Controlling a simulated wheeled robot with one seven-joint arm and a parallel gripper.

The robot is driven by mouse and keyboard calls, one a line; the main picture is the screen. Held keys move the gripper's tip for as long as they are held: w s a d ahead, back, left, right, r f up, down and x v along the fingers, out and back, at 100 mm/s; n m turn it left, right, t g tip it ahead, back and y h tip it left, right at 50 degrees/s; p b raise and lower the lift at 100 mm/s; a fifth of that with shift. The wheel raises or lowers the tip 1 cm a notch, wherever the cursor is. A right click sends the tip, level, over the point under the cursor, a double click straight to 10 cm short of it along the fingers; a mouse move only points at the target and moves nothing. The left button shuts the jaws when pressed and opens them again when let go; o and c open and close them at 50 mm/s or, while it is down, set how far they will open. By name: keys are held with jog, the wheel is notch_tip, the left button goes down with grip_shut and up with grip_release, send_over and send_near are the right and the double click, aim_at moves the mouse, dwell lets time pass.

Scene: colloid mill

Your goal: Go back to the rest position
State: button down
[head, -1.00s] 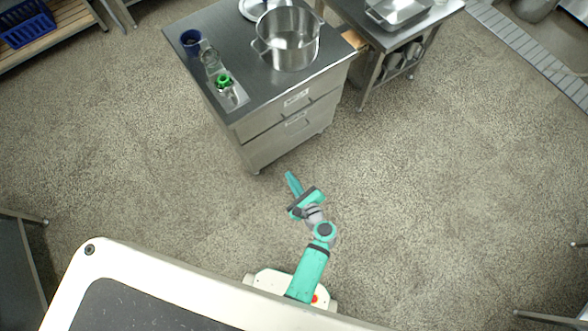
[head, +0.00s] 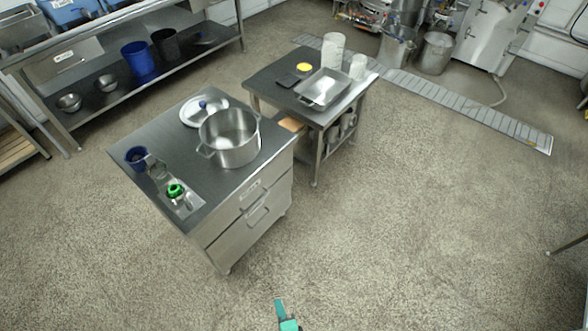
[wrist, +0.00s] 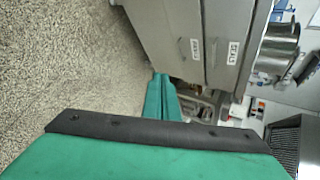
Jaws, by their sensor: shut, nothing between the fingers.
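My gripper (head: 280,306) shows at the bottom edge of the head view, green, with its fingers together and nothing between them. It is over open floor, in front of the steel drawer cabinet (head: 246,222) and apart from it. In the wrist view the two green fingers (wrist: 161,98) lie side by side, pointing toward the cabinet's labelled drawers (wrist: 205,45). The rest of my arm is out of the head view.
On the cabinet stand a large steel pot (head: 229,140), a blue cup (head: 136,157) and a green-topped item (head: 176,190). A second table (head: 268,85) with a steel tray (head: 322,88) is behind. The speckled floor (head: 420,240) at right is clear.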

jog(key=s+d+r+n+t+h, duration=0.2)
jog(key=s+d+r+n+h, duration=0.25)
jog(key=s+r+n, duration=0.55)
notch_tip(320, 180, up, 18)
jog(key=n+t, duration=0.3)
jog(key=n, duration=0.2)
jog(key=shift+s+d+n, duration=0.4)
jog(key=shift+s+d, duration=0.05)
jog(key=shift+a+f+y, duration=0.1)
jog(key=shift+y, duration=0.15)
